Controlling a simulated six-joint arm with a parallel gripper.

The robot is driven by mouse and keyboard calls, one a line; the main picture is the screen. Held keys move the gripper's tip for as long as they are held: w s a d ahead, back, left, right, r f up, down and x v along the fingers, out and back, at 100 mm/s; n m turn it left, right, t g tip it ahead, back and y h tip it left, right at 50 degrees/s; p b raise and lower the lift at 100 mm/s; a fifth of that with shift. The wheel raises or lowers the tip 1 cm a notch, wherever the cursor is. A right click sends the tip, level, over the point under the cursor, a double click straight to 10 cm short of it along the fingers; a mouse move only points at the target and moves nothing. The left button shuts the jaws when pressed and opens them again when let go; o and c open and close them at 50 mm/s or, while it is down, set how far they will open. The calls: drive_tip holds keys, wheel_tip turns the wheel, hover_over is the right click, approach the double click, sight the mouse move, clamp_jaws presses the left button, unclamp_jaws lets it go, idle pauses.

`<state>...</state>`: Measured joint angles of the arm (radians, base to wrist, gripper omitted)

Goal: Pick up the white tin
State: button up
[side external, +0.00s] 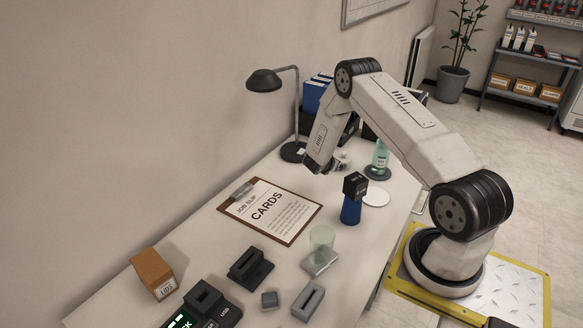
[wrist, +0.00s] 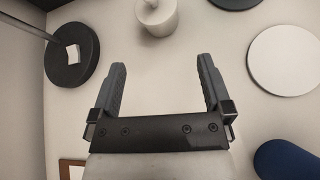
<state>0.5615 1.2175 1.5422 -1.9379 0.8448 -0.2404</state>
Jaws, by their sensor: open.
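What looks like the white tin (wrist: 157,20) is a short white cylinder with a small knob on top. It stands at the top edge of the wrist view, partly cut off. In the side view a small white object (side external: 343,160), probably the same tin, shows just right of my gripper, partly hidden. My gripper (wrist: 161,62) is open, with nothing between its fingers. The tin lies beyond the fingertips, apart from them. In the side view my gripper (side external: 316,165) hangs over the table between the lamp and the tin.
The lamp's dark base (wrist: 72,70) is left of my fingers, with a small white piece on it. A clipboard (side external: 270,208) lies in front.

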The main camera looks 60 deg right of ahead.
sight(343, 162)
drive_tip(key=d+f+n+t, duration=0.1)
drive_tip(key=d+f, duration=0.1)
drive_tip(key=d+f+n+t+h, duration=0.1)
drive_tip(key=d+f+n, duration=0.1)
drive_tip(key=f, duration=0.1)
drive_tip(key=shift+s+d+n+h, duration=0.2)
drive_tip(key=shift+d+n+h, duration=0.1)
drive_tip(key=shift+d, duration=0.05)
drive_tip(key=shift+x, duration=1.25)
drive_tip(key=shift+w+d, duration=0.1)
drive_tip(key=shift+d, duration=0.05)
drive_tip(key=shift+x, duration=2.45)
drive_tip(key=shift+f, duration=0.1)
drive_tip(key=c, duration=1.2)
drive_tip(key=shift+o, duration=0.2)
